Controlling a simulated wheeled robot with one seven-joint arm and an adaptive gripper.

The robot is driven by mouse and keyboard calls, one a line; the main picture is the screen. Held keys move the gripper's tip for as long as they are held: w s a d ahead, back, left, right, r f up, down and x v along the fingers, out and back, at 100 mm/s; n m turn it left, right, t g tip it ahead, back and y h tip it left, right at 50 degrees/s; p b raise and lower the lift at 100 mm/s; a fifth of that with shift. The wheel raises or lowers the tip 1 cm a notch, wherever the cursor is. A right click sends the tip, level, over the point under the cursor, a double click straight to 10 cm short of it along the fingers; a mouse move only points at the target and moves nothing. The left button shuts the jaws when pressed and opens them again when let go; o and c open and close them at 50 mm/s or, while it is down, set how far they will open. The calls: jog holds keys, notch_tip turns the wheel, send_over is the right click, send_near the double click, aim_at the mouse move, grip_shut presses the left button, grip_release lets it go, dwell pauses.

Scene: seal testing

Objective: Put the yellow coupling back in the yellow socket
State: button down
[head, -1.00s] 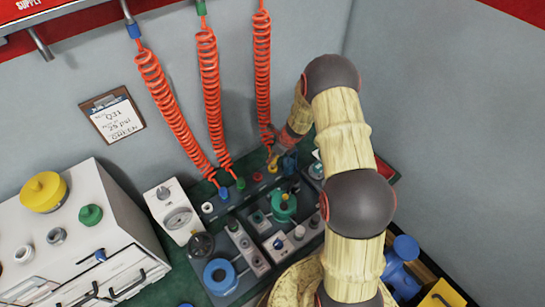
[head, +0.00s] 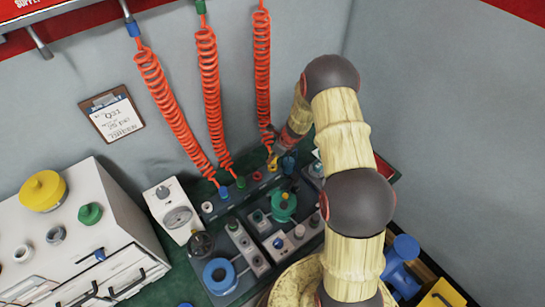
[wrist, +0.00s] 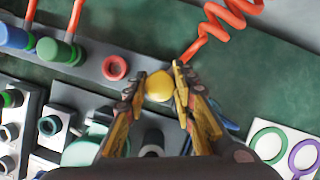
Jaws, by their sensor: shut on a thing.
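The yellow coupling (wrist: 159,86) is between the fingertips of my gripper (wrist: 157,90) in the wrist view, with its round yellow end showing. My gripper is shut on it. A red coiled hose (wrist: 214,32) runs up close beside it. In the head view the yellow coupling (head: 272,163) is a small patch below the tip of my gripper, over the grey rail at the back of the bench. I cannot make out the yellow socket; the coupling and fingers may hide it. I cannot tell whether the coupling touches the rail.
Blue (wrist: 14,38) and green (wrist: 58,52) couplings stand in the rail at left. An empty red socket (wrist: 115,67) is just left of my gripper. Fixtures with a green round part (head: 284,206) stand in front. A white card with coloured rings (wrist: 290,150) lies at right.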

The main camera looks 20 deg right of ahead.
jog(key=shift+f+b, duration=0.75)
jog(key=shift+f, duration=0.35)
jog(key=c, duration=1.4)
grip_release()
jog(key=v, duration=1.2)
